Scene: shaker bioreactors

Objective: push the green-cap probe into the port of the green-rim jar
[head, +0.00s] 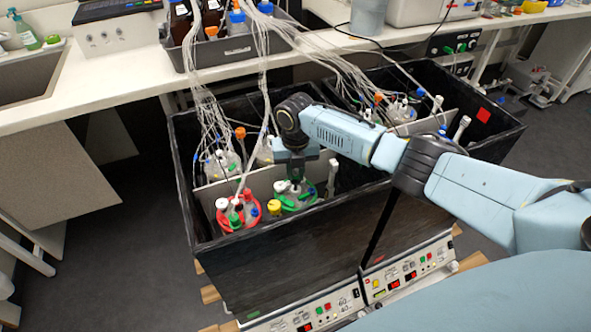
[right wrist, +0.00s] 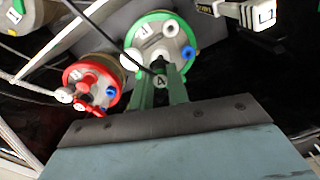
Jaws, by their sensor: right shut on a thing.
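The green-rim jar (head: 312,199) stands in the near left bay of the black box, with several white and blue fittings on its lid. In the right wrist view its green rim (right wrist: 192,26) shows just beyond the fingers. My right gripper (head: 296,178) points down right above this jar; it also shows in the right wrist view (right wrist: 161,82). It is shut on the green-cap probe, whose top with a "4" label (right wrist: 160,80) shows between the fingers. The probe's lower end and the port under it are hidden. My left gripper is not in view.
A red-rim jar (head: 225,226) stands close on the left, with a yellow-cap item (head: 274,207) between. A white upright probe (head: 332,178) is close on the right. Tubes hang from the bench (head: 110,65) into the box (head: 290,262). A grey divider runs behind the jars.

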